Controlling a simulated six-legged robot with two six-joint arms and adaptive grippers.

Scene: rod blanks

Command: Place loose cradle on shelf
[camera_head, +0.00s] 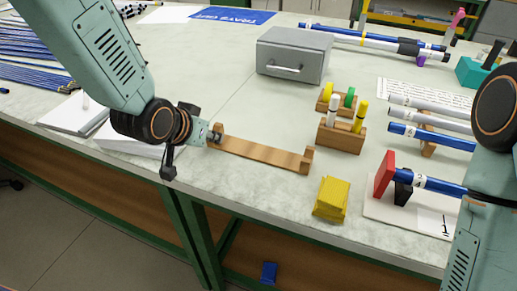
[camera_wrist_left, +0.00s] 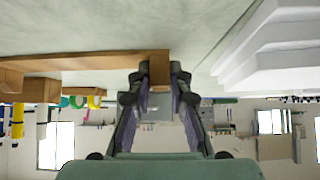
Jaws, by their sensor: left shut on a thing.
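The loose cradle (camera_head: 262,151) is a long flat wooden strip with a raised block at each end, near the front edge of the table. My left gripper (camera_head: 214,135) is shut on the block at its left end. In the left wrist view the cradle (camera_wrist_left: 95,60) runs left from between my left fingertips (camera_wrist_left: 160,75). I cannot tell whether the cradle touches the table. A brown shelf board (camera_head: 120,180) shows under the green-framed table. My right arm is at the right edge, and its gripper is not in view.
A grey drawer box (camera_head: 292,55) stands behind the cradle. Wooden marker holders (camera_head: 341,137) and a yellow block (camera_head: 331,198) are to its right. A red stand (camera_head: 384,174) and blue rods (camera_head: 430,137) lie further right. White trays (camera_head: 75,113) are at left.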

